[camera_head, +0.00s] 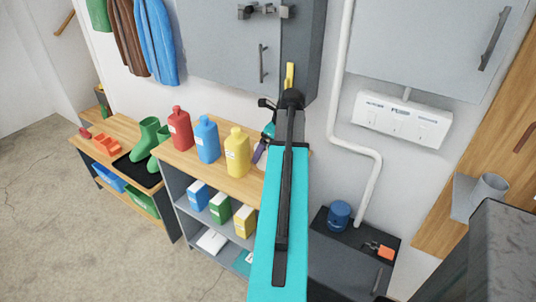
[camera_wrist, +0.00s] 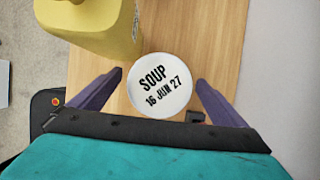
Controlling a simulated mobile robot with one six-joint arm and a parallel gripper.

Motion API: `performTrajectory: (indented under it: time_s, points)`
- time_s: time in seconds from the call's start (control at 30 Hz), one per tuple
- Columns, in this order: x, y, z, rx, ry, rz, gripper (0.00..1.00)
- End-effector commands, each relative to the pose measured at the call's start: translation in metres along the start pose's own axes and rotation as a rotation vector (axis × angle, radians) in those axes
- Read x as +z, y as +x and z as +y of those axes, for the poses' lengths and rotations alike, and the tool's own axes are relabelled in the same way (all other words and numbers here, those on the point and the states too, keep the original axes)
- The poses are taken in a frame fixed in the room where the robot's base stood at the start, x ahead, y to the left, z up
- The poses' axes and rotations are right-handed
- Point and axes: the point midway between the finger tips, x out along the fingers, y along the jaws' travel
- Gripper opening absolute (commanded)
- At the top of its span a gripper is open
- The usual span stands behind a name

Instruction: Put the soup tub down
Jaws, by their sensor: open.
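The soup tub (camera_wrist: 160,85) shows in the wrist view as a round white lid reading "SOUP 16 JUN 27". It sits over the wooden top, seen from above, so its base is hidden. My gripper (camera_wrist: 159,79) is open, with one purple finger on each side of the lid and a visible gap on both sides. In the head view my gripper (camera_head: 262,152) is at the right end of the wooden-topped shelf unit, mostly hidden behind my arm; the tub is hard to make out there.
A yellow jug (camera_head: 237,153) stands close left of the tub; it also fills the upper left of the wrist view (camera_wrist: 88,30). A blue jug (camera_head: 207,140) and a red jug (camera_head: 180,129) stand farther left. A grey wall cabinet (camera_head: 225,45) hangs above.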

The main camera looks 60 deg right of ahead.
Motion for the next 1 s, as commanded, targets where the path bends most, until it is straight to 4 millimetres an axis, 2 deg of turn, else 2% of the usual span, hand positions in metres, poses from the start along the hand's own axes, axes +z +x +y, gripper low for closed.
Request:
performTrajectory:
  time_s: [0.6, 0.9, 1.0]
  points:
    - [0.0004, 0.0027, 0.0004, 0.000, -0.001, 0.000, 0.96]
    - [0.0006, 0.0028, 0.0007, 0.001, -0.001, 0.000, 0.45]
    - [0.0012, 0.0023, 0.0006, 0.000, -0.001, -0.001, 0.32]
